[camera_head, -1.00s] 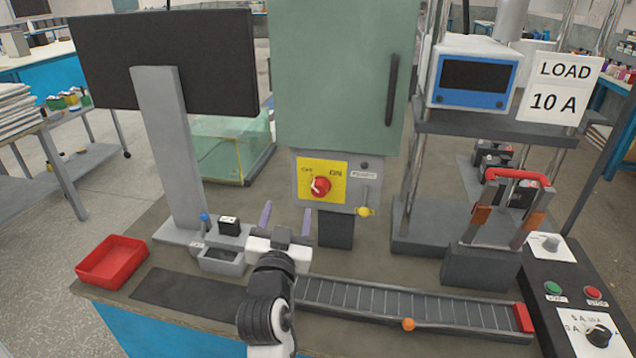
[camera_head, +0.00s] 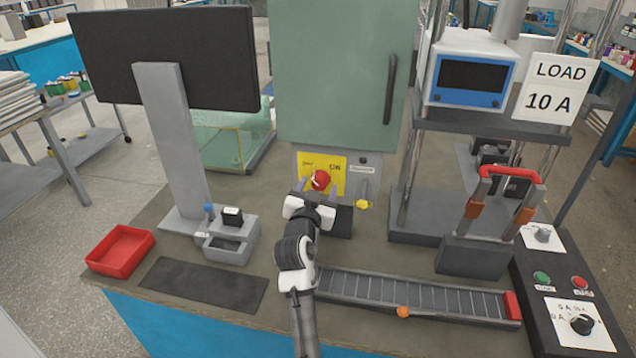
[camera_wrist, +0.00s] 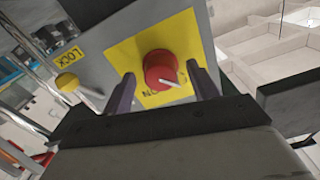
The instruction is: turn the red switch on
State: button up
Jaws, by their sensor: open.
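The red switch (camera_head: 320,180) is a round knob on a yellow plate (camera_head: 306,163) at the foot of the green cabinet. In the wrist view the red knob (camera_wrist: 162,70) shows a pale pointer mark at its lower right, near the partly covered "ON" lettering. My gripper (camera_head: 319,188) is right in front of the switch, with its fingers open. In the wrist view the purple fingers (camera_wrist: 163,88) stand one on each side of the knob, with gaps; I cannot tell whether the tips reach its depth.
A yellow-tipped lock lever (camera_head: 363,204) sits just right of the switch plate. The green cabinet (camera_head: 340,75) rises above. A small grey box with a drawer (camera_head: 234,243) and a red tray (camera_head: 120,251) stand at the left. A conveyor (camera_head: 400,295) runs along the front right.

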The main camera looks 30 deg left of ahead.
jog(key=shift+w+a, duration=0.1)
jog(key=shift+w, duration=0.3)
jog(key=shift+c, duration=0.2)
jog(key=c, duration=0.9)
jog(key=shift+c, duration=0.2)
